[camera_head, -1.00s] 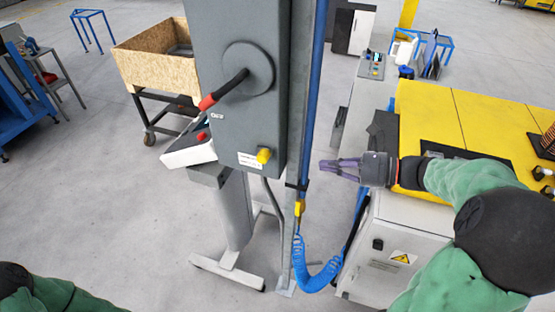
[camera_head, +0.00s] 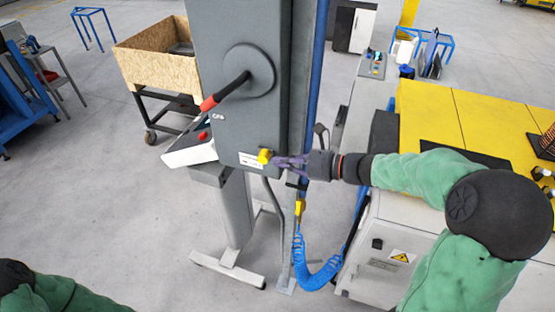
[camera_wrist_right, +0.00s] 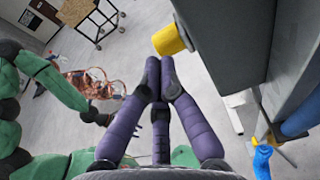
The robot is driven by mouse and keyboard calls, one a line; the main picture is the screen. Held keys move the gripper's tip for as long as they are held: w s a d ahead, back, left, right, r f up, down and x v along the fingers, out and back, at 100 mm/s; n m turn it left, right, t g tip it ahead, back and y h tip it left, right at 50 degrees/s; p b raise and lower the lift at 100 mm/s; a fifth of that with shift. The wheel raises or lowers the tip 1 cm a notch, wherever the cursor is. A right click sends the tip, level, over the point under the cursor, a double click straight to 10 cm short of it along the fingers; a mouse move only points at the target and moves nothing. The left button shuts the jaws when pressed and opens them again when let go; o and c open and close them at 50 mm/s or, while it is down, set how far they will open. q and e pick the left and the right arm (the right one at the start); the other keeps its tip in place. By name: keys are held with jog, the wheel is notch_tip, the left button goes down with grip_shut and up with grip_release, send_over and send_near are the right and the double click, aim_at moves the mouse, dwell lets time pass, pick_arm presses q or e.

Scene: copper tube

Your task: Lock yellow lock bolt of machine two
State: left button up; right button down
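The yellow lock bolt (camera_head: 265,156) sticks out low on the front of the tall grey switch cabinet (camera_head: 236,120). In the right wrist view the bolt (camera_wrist_right: 172,39) is just beyond the purple fingertips. My right gripper (camera_head: 276,160) is level with the bolt, at its right side in the head view. Its fingers (camera_wrist_right: 158,65) are drawn together with nothing seen between them. I cannot tell whether the tips touch the bolt. My left gripper is outside the head view; a dark hand at the end of my green left arm (camera_wrist_right: 97,115) shows small in the wrist view.
A black lever with a red band (camera_head: 224,93) juts from the cabinet above the bolt. A blue coiled hose (camera_head: 315,272) hangs by the post at right. A yellow-topped machine (camera_head: 430,115) stands further right. A wooden crate on a cart (camera_head: 150,70) is behind left.

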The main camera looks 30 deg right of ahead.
jog(key=shift+x, duration=0.75)
